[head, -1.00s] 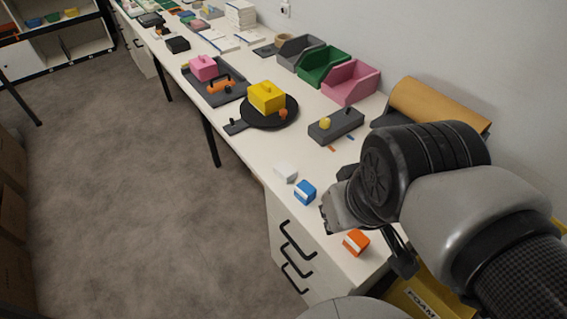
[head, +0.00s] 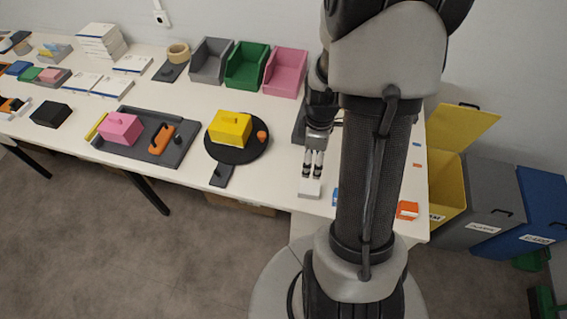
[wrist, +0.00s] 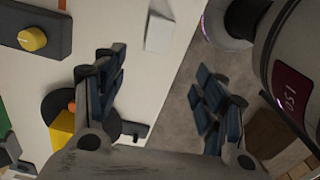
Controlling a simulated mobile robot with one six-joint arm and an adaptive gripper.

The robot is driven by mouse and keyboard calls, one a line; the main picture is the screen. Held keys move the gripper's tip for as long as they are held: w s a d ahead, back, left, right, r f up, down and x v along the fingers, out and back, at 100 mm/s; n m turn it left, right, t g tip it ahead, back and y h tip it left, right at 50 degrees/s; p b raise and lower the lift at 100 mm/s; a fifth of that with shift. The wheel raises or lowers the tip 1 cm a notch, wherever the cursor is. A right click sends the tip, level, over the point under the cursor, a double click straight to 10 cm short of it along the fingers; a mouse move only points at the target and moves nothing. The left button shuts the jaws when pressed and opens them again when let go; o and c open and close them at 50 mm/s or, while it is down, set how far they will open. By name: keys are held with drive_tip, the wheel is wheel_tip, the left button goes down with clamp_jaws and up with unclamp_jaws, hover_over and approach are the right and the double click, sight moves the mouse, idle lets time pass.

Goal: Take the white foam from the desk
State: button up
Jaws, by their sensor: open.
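The white foam (head: 310,188) is a small pale block on the desk (head: 272,182), close to its front edge. In the wrist view the white foam (wrist: 159,33) lies whole and clear of the fingers, near the desk edge. My gripper (head: 313,163) points down, just behind the foam in the head view. In the wrist view my gripper (wrist: 155,88) has its two fingers spread wide with nothing between them. I cannot tell the exact height of the fingertips above the desk.
A blue block (head: 335,197) shows partly behind my arm, right of the foam. An orange block (head: 407,210) lies farther right. A black round board (head: 222,152) with a yellow block (head: 230,128) stands left. A yellow bin (head: 447,190) stands beyond the desk's right end.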

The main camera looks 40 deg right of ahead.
drive_tip(key=b, duration=0.4)
hover_over(309, 188)
drive_tip(key=f, duration=1.1)
drive_tip(key=shift+s+d+f, duration=0.1)
drive_tip(key=shift+s+f, duration=0.05)
drive_tip(key=shift+s, duration=0.05)
drive_tip(key=shift+w+f+b, duration=0.2)
drive_tip(key=shift+f+b, duration=1.15)
drive_tip(key=shift+f, duration=1.75)
drive_tip(key=shift+r, duration=0.1)
drive_tip(key=c, duration=0.9)
drive_tip(key=shift+o, duration=0.2)
drive_tip(key=shift+r, duration=0.1)
